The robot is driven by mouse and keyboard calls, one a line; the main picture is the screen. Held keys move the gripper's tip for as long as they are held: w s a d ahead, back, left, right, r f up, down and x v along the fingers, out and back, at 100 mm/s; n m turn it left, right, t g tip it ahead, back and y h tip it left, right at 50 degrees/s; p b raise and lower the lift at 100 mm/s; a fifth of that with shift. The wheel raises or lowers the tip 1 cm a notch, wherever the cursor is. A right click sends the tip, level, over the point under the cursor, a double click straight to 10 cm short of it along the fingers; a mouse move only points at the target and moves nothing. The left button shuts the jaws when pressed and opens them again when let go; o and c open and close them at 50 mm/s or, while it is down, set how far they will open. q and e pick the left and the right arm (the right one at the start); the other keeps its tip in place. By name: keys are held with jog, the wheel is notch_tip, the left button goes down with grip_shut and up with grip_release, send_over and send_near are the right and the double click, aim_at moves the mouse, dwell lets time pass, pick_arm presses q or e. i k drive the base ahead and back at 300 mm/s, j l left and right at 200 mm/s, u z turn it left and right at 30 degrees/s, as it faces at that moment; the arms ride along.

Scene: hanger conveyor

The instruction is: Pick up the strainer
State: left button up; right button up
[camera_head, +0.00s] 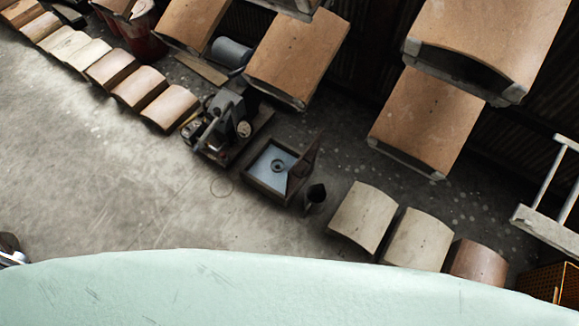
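I cannot make out a strainer in the head view. A small dark and shiny thing (10,250) is cut off by the left edge, just above the pale green surface; too little of it shows to tell what it is. I do not see the fingers of my left or right gripper.
A pale green, scratched surface (250,290) with a curved edge fills the bottom and looks bare. Beyond it is a grey concrete floor (110,200) with rows of curved brown panels (200,25), a dark machine (225,125), an open box (270,170) and a ladder-like frame (550,210).

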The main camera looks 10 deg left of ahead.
aim_at(276, 160)
jog(key=z, duration=2.75)
jog(key=u, duration=3.1)
jog(key=i+j+z, duration=0.8)
jog(key=j+z, duration=0.25)
